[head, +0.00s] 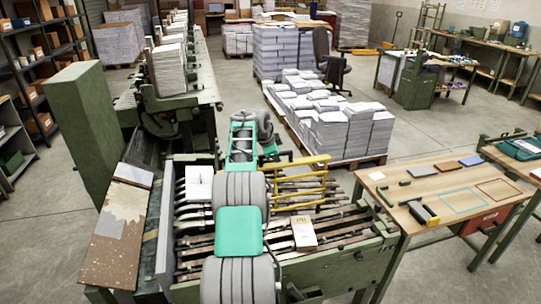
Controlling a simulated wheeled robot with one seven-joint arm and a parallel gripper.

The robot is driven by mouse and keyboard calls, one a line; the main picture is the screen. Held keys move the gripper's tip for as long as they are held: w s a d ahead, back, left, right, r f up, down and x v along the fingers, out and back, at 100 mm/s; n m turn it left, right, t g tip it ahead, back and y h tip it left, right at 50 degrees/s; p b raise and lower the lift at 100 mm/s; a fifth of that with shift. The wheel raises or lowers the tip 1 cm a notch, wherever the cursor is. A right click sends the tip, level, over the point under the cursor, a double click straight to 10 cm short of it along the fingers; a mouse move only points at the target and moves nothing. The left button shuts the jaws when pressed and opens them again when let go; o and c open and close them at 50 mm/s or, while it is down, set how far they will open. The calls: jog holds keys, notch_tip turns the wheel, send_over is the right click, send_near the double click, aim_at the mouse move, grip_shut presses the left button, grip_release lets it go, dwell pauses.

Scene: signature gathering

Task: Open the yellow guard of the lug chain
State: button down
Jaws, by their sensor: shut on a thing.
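The yellow guard (315,161) is a barred frame over the lug chain (345,225), just right of my arm. Its right-hand bars show; its left end is partly hidden by my arm. I cannot tell its exact tilt. The chain runs left to right in the green machine, with long metal rails. My gripper (278,158) is at the guard's upper left edge, small and partly hidden behind my wrist. It is shut on the guard; the fingertips themselves are hard to make out.
A small white-and-tan booklet (304,233) lies on the rails, and a white stack (199,184) sits left of my arm. A wooden workbench (440,195) with tools stands at the right. Paper stacks on a pallet (340,130) stand behind the guard. Open floor lies beyond.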

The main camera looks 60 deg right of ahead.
jog(key=shift+w, duration=0.2)
jog(key=c, duration=1.5)
grip_release()
jog(key=shift+o, duration=0.5)
jog(key=shift+s, duration=0.15)
jog(key=shift+r, duration=0.1)
jog(key=b+v, duration=0.2)
jog(key=v, duration=0.5)
jog(key=shift+a+r, duration=0.2)
jog(key=shift+r, duration=0.1)
